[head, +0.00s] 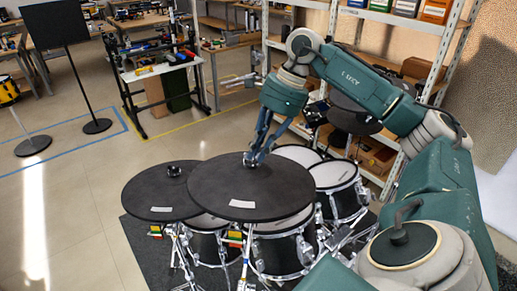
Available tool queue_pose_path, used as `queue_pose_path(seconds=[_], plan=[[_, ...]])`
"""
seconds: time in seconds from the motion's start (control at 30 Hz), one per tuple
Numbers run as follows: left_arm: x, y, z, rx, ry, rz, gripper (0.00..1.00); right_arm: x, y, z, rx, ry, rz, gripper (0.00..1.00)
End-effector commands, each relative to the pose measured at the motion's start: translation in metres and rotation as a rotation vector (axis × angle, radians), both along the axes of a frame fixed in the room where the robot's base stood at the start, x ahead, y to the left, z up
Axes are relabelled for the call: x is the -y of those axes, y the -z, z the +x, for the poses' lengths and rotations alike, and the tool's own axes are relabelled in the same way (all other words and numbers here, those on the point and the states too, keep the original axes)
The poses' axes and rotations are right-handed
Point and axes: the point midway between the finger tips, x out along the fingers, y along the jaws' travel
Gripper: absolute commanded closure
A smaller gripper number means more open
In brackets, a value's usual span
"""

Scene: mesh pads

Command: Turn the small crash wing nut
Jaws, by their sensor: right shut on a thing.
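A dark round cymbal pad (222,190) with a white label is at the centre of the head view, on a stand above the drums. A small dark wing nut (248,161) sits at its middle, partly hidden by my fingers. My right gripper (257,160) reaches down from above and is shut on this wing nut. Another dark cymbal pad (140,193) is to the left, with its own nut (174,170) on top and nothing touching it. I cannot tell from labels which pad is the small crash. My left gripper is not in view.
Drums with pale mesh heads (335,174) stand below and right of the pads. A third dark pad (354,119) is behind my right arm. A shelf rack (447,45) stands behind, and a music stand (97,126) at the left.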

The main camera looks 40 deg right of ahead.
Motion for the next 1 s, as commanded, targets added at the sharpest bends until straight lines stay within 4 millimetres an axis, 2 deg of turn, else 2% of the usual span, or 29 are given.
queue_pose_path(seconds=[0.13,0.4,0.77,0.8,0.87,0.9,1.0], plan=[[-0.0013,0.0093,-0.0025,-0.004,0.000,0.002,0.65,-0.0012,0.0021,-0.0016,-0.010,0.133,-0.013,1.00],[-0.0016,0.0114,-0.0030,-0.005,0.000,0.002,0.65,-0.0048,-0.0005,-0.0022,-0.027,0.339,-0.023,1.00],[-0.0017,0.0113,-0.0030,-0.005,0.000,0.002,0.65,-0.0052,-0.0009,-0.0020,-0.029,0.366,-0.022,1.00],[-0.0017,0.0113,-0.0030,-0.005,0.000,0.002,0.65,-0.0052,-0.0009,-0.0020,-0.029,0.366,-0.022,0.83],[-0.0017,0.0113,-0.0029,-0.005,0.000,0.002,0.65,-0.0052,-0.0009,-0.0020,-0.029,0.366,-0.022,0.71],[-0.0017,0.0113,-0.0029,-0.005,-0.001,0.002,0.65,-0.0052,-0.0009,-0.0020,-0.029,0.366,-0.022,0.68],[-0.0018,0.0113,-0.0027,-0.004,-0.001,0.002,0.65,-0.0053,-0.0008,-0.0021,-0.030,0.365,-0.023,0.68]])
